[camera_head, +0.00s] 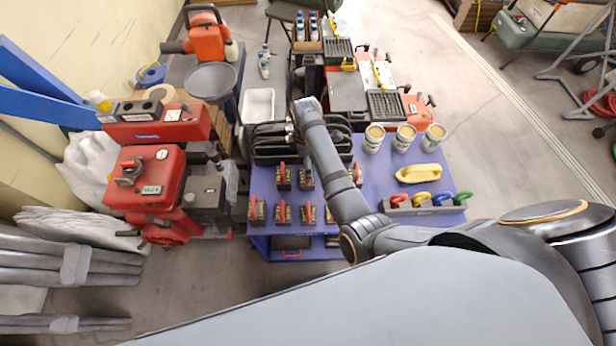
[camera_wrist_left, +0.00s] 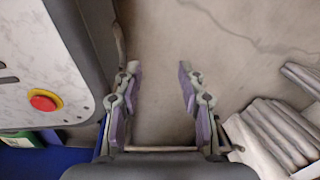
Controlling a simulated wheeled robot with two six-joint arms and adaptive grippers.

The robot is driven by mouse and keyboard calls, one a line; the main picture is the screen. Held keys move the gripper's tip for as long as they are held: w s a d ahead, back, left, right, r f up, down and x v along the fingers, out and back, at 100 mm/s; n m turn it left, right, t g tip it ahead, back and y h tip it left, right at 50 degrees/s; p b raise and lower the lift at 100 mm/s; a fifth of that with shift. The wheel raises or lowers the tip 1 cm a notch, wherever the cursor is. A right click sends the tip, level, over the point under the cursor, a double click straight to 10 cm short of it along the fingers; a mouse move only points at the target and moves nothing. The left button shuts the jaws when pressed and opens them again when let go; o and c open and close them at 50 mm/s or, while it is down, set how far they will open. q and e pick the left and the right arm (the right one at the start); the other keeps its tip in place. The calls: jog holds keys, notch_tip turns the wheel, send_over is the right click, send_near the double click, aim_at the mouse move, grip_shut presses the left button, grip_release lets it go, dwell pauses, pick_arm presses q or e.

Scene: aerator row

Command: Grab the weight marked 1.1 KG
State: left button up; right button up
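Several dark block weights with red handles and yellow markings stand in two rows on the blue-purple cart (camera_head: 385,165) in the head view. One is in the back row (camera_head: 284,177), and another is in the front row (camera_head: 282,213). Their markings are too small to read, so I cannot tell which is 1.1 KG. My right arm reaches across the cart, past the right end of the rows, and may hide part of them. I cannot make out its gripper. My left gripper (camera_wrist_left: 159,90) is open and empty above bare floor in the left wrist view.
Three cans (camera_head: 405,138), a yellow handled object (camera_head: 419,174) and a rack of coloured rings (camera_head: 422,203) stand right of my right arm. A red machine (camera_head: 150,180) stands left of the cart. A panel with a red button (camera_wrist_left: 45,100) is left of my left gripper.

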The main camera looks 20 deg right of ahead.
aim_at(310, 185)
notch_tip(310, 185, down, 4)
jog(key=shift+d+f+b, duration=0.1)
jog(key=shift+b, duration=0.25)
jog(key=f, duration=0.1)
jog(key=f+b, duration=0.1)
jog(key=f, duration=0.2)
jog(key=shift+s+f, duration=0.2)
jog(key=shift+s, duration=0.05)
jog(key=shift+f, duration=0.35)
pick_arm(q)
jog(key=shift+w+f, duration=0.35)
jog(key=shift+f, duration=0.2)
jog(key=shift+w+f, duration=0.3)
jog(key=shift+f, duration=0.25)
pick_arm(e)
jog(key=shift+c, duration=0.5)
jog(key=c, duration=1.6)
jog(key=shift+w+r, duration=0.1)
jog(key=shift+c, duration=1)
pick_arm(q)
jog(key=shift+s, duration=0.15)
jog(key=shift+r, duration=0.1)
pick_arm(e)
jog(key=shift+r, duration=0.1)
